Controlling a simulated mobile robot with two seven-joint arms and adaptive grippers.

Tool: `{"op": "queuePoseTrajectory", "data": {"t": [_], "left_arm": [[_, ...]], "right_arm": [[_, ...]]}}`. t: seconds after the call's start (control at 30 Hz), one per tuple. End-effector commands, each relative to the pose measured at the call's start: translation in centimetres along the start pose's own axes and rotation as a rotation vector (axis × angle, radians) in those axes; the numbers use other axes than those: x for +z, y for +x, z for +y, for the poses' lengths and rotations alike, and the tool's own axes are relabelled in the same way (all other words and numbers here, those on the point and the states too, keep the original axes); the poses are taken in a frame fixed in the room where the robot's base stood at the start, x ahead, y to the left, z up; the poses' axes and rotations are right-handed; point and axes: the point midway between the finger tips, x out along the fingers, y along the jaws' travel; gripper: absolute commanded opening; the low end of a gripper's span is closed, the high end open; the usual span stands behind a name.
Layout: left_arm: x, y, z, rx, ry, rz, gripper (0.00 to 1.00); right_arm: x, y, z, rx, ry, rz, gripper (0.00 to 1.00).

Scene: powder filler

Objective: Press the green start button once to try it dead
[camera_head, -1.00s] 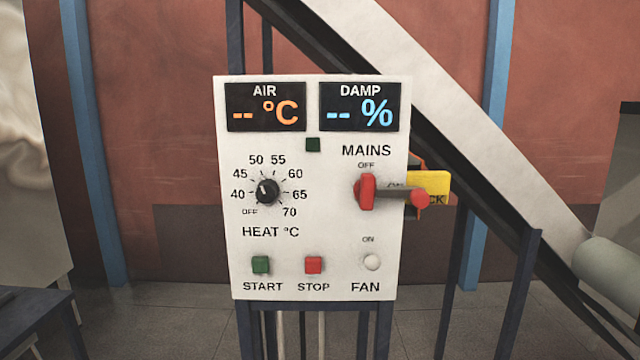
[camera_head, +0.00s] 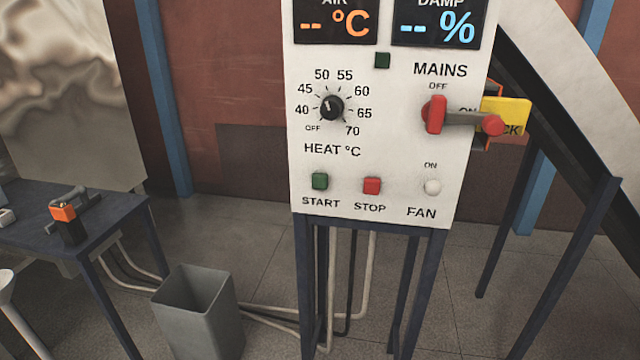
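The green start button (camera_head: 320,181) sits at the lower left of the white control panel (camera_head: 385,165), above the word START. The red stop button (camera_head: 372,186) is to its right. The mains switch (camera_head: 434,115) has a red handle standing upright below the word OFF. A grey bar with a red end (camera_head: 490,124) reaches right from it, by a yellow tag (camera_head: 506,116). The air and damp displays show only dashes. The small dark green square (camera_head: 382,60) looks unlit. Neither gripper is in view.
The panel stands on a dark blue frame (camera_head: 376,219). A grey bin (camera_head: 196,310) stands on the floor to the left. A blue table (camera_head: 40,222) at the left holds an orange and black device (camera_head: 66,222). A sloping chute (camera_head: 575,80) is behind on the right.

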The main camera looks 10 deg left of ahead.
Motion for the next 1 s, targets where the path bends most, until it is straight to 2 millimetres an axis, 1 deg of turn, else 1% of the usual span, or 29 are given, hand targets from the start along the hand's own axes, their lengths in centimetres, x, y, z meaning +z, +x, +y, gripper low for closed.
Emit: {"op": "queuePoseTrajectory", "data": {"t": [0.23,0.5,0.53,1.0], "left_arm": [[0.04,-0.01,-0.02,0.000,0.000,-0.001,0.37],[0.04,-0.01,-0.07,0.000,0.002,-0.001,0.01],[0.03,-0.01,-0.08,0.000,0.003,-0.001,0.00],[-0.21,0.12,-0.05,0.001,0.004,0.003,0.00]], "right_arm": [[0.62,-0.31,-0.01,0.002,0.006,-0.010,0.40],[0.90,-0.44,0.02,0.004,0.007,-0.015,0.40],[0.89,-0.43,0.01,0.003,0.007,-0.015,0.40],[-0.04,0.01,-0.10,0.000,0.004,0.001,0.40]]}}
